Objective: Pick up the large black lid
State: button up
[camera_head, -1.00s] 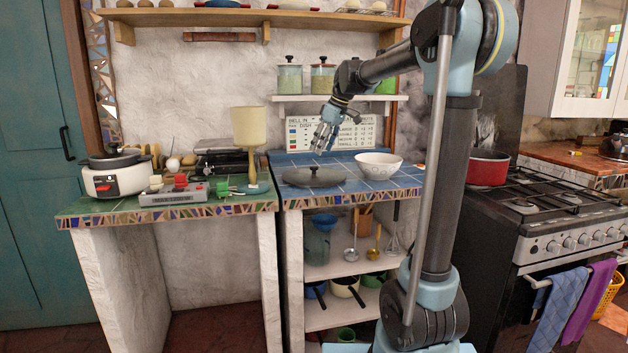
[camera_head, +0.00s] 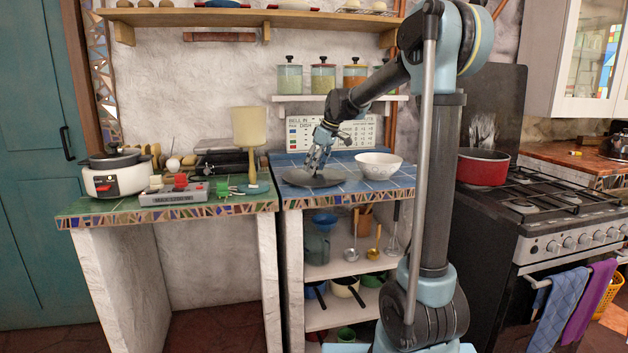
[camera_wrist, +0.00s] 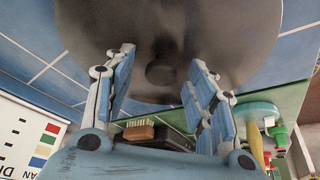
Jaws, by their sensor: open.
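The large black lid (camera_head: 298,180) lies flat on the blue-tiled counter. In the wrist view the lid (camera_wrist: 205,35) fills the upper middle, with its round dark knob (camera_wrist: 161,72) near the centre. My gripper (camera_head: 317,170) is just above the lid, pointing down at it. In the wrist view my gripper (camera_wrist: 162,80) is open, with one finger on each side of the knob in the picture. I cannot tell whether the fingers touch the lid. In the head view the fingers hide the knob.
A white bowl (camera_head: 379,166) stands just right of the lid on the counter. A sign board (camera_head: 290,133) leans behind.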

jog(key=shift+c, duration=0.3)
grip_shut()
jog(key=shift+r, duration=0.15)
